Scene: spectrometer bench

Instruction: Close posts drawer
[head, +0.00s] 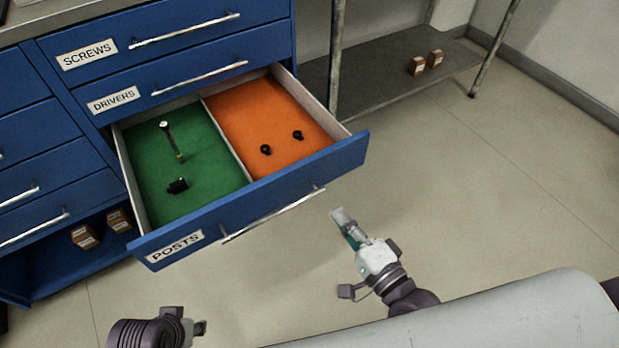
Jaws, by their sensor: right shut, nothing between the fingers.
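The posts drawer (335,165) is blue, labelled POSTS, and stands pulled out from the cabinet. Its silver bar handle (274,214) runs along the front face. Inside, a green half (205,145) holds a post and a small black part, and an orange half (262,112) holds two small black parts. My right gripper (340,214) is shut and empty, in front of the drawer near the right end of the handle, seemingly apart from it. My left gripper (200,327) shows only in part at the bottom, below the drawer; its fingers are not clear.
The SCREWS drawer (180,50) and DRIVERS drawer (195,78) above are shut. Small brown boxes (85,237) sit on a low shelf at the left. A metal rack (385,90) with two boxes stands behind. The floor (490,200) to the right is clear.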

